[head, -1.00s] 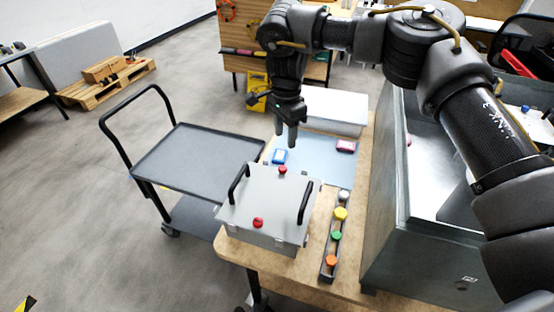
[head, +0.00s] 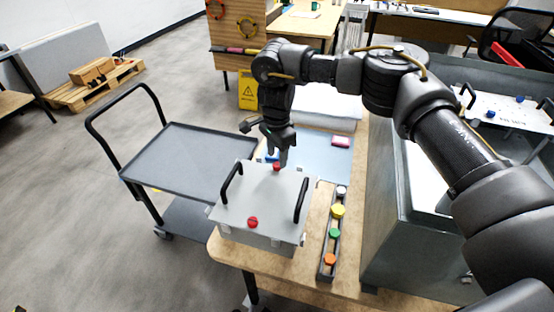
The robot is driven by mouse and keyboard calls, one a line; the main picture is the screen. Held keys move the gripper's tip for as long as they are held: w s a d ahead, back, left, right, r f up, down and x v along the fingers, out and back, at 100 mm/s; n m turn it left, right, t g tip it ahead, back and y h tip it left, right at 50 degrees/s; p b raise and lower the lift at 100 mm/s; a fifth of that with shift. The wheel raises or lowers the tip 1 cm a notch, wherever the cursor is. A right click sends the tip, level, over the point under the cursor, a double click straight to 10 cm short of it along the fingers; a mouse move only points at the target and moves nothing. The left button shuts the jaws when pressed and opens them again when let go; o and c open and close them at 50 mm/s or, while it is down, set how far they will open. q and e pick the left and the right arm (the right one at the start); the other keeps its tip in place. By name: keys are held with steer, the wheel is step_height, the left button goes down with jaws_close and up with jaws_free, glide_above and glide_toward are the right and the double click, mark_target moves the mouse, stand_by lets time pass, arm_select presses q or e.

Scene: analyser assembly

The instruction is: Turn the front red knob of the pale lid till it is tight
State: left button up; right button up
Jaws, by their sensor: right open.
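The pale lid (head: 262,198) lies on a grey box at the near left of the table and has two black handles. One red knob (head: 252,222) sits near the lid's near edge, with nothing touching it. Another red knob (head: 277,167) sits near the far edge. My right gripper (head: 279,161) is open and points down at the far knob. Its fingertips are at or just above that knob; I cannot tell whether they touch it. My left gripper is out of view.
A narrow rack (head: 333,236) with white, yellow, green and orange knobs stands right of the box. A blue mat (head: 318,153) with a red item (head: 341,141) lies behind. A grey cart (head: 190,160) is at left, a large grey cabinet (head: 385,190) at right.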

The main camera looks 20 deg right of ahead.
mark_target(277, 166)
steer(key=shift+f+p, duration=0.3)
steer(key=shift+f, duration=1.1)
steer(key=shift+s, duration=0.1)
steer(key=shift+c, duration=0.2)
jaws_close()
